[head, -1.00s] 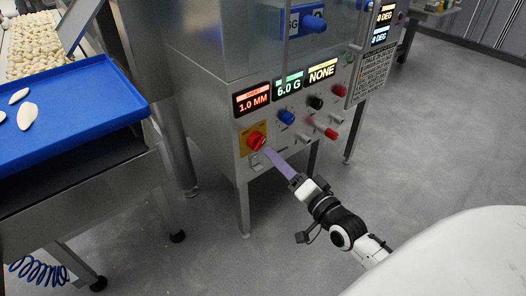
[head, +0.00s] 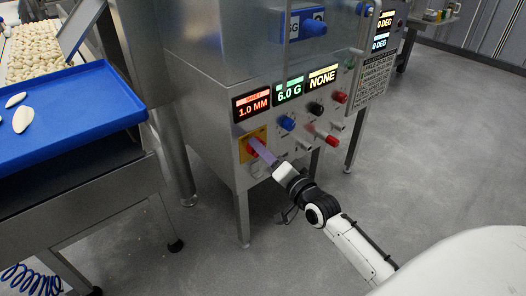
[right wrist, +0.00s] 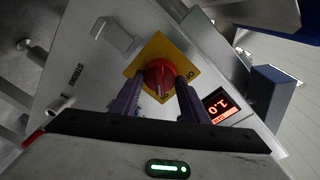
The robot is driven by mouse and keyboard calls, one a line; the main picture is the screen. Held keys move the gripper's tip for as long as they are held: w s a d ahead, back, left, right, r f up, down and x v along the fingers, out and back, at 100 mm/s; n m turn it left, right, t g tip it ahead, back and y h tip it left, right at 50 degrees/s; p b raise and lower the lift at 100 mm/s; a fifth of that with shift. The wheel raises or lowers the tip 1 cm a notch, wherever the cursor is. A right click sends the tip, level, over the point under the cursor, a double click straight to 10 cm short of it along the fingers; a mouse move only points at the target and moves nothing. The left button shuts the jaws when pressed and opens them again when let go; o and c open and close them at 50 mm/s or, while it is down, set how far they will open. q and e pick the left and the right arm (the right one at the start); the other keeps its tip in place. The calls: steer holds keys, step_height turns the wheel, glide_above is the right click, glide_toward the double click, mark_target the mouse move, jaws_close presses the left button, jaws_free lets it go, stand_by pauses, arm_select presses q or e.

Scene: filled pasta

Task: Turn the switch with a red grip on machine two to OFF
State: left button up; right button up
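The switch has a red grip (right wrist: 160,74) on a yellow plate (right wrist: 150,50), on the metal front of the machine below the red 1.0 MM display (head: 252,104). In the head view my right gripper's purple fingers (head: 262,152) reach up to the switch and cover most of the red grip. In the right wrist view my right gripper (right wrist: 158,92) is open, its fingertips apart at either side of the grip's near edge. I cannot tell whether they touch it. My left gripper is not in view.
A metal bracket (right wrist: 115,38) sticks out beside the yellow plate. Blue (head: 287,123), black (head: 315,108) and red knobs (head: 339,97) sit to the right. A blue tray (head: 75,107) with pale pieces stands at left. The floor in front is clear.

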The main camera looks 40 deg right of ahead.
steer(key=c, duration=0.4)
steer(key=shift+o, duration=0.2)
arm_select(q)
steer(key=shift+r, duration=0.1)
